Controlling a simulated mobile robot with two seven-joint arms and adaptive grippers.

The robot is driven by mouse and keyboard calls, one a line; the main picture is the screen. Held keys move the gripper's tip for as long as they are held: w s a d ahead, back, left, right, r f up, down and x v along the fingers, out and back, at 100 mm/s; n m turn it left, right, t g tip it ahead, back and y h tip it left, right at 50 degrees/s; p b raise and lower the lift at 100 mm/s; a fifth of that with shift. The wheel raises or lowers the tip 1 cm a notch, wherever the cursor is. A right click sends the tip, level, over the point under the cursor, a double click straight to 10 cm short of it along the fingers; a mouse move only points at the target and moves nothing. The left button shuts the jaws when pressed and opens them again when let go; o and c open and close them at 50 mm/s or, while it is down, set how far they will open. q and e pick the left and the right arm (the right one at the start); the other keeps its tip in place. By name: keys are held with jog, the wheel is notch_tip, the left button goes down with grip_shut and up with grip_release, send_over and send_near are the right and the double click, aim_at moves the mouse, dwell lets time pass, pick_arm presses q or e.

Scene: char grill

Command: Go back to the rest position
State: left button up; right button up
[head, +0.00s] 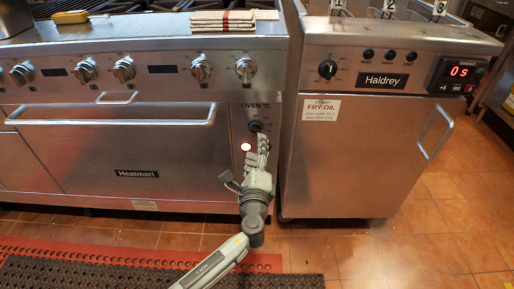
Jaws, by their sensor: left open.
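My left gripper (260,150) is at the picture's middle, at the end of my arm that comes up from the bottom. It is open, with nothing seen between its fingers. Its fingertips are just below the dark oven knob (256,127) on the oven's right panel; I cannot tell whether they touch it. A lit white round light with a red rim (246,147) shows just left of the fingers. My right gripper is not in view.
The steel oven range (120,160) with a long handle (115,121) fills the left. The fryer (345,170) stands to the right; its display (459,72) reads 0 s. A red mat (60,250) and dark mat (90,275) lie in front. Tiled floor (430,240) is clear at right.

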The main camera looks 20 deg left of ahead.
pick_arm(q)
jog(key=s+a+f+n+g+y+p, duration=0.1)
jog(key=s+a+f+n+g+p, duration=0.1)
jog(key=s+a+f+n+g, duration=0.75)
jog(key=s+f+n+g+h, duration=0.2)
jog(key=s+f+n, duration=0.2)
jog(key=s, duration=0.5)
jog(key=s+f+n+g+h, duration=0.2)
jog(key=s+f+n+g, duration=0.1)
jog(key=s, duration=0.7)
notch_tip(320, 180, down, 2)
jog(key=shift+s+f+n+h+p, duration=0.25)
jog(key=shift+n+h+p, duration=0.05)
jog(key=shift+n, duration=0.55)
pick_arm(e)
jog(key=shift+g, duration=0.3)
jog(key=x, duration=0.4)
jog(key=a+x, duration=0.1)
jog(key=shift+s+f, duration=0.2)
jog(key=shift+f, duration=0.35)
